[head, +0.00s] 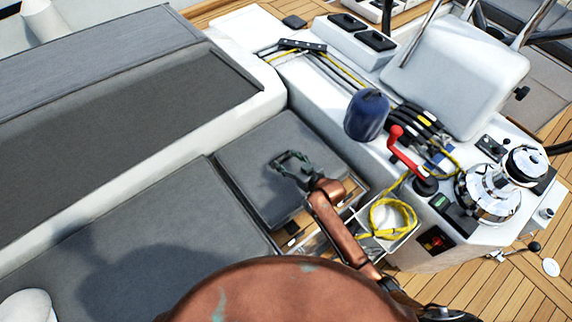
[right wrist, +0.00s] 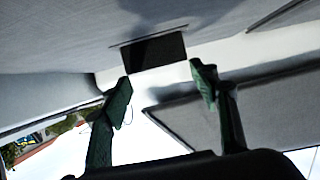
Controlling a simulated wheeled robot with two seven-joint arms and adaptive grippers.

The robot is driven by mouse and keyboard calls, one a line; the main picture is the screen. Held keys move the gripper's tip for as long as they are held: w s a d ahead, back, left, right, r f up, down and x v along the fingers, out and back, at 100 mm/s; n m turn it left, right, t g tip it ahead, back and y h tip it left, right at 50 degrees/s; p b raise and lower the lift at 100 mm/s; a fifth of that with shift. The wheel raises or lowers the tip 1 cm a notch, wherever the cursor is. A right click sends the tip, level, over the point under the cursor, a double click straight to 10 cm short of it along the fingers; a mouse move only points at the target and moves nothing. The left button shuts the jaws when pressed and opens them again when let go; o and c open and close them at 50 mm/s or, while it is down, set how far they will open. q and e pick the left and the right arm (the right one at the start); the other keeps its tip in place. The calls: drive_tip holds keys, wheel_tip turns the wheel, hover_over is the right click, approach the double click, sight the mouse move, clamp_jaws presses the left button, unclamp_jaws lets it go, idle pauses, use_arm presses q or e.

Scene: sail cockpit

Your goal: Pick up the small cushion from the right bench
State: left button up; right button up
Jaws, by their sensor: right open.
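The small dark grey cushion (head: 248,165) lies flat at the right end of the bench, between the long grey seat cushion (head: 170,235) and the white console. My right gripper (head: 291,157) is open and empty over the cushion's middle in the head view. The gap between its fingers and the cushion is hard to judge. In the right wrist view its two green fingers (right wrist: 160,88) stand apart with nothing between them. Grey and white surfaces lie beyond them, and I cannot tell which is the small cushion. My left gripper is not in view.
Right of the cushion, the white console carries a blue fender-like cylinder (head: 367,115), a red handle (head: 404,151) and chrome winches (head: 489,194). A yellow rope (head: 392,215) hangs in a pocket near my right forearm. A grey backrest (head: 130,125) rises behind the bench.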

sight(282, 156)
drive_tip(key=o, duration=0.8)
drive_tip(key=x, duration=0.1)
drive_tip(key=b+x, duration=0.1)
drive_tip(key=x, duration=0.1)
drive_tip(key=f+b+x, duration=0.1)
drive_tip(key=x, duration=0.1)
drive_tip(key=shift+w+d, duration=0.15)
drive_tip(key=shift+w, duration=0.05)
drive_tip(key=shift+w+f, duration=0.1)
drive_tip(key=shift+w, duration=0.05)
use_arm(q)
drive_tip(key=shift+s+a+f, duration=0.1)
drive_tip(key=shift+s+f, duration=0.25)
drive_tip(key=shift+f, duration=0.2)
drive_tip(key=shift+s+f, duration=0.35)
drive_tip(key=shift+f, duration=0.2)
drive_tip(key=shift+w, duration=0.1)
use_arm(e)
drive_tip(key=shift+c, duration=0.4)
drive_tip(key=c, duration=2)
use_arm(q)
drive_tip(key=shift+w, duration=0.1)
use_arm(e)
drive_tip(key=shift+c, duration=0.8)
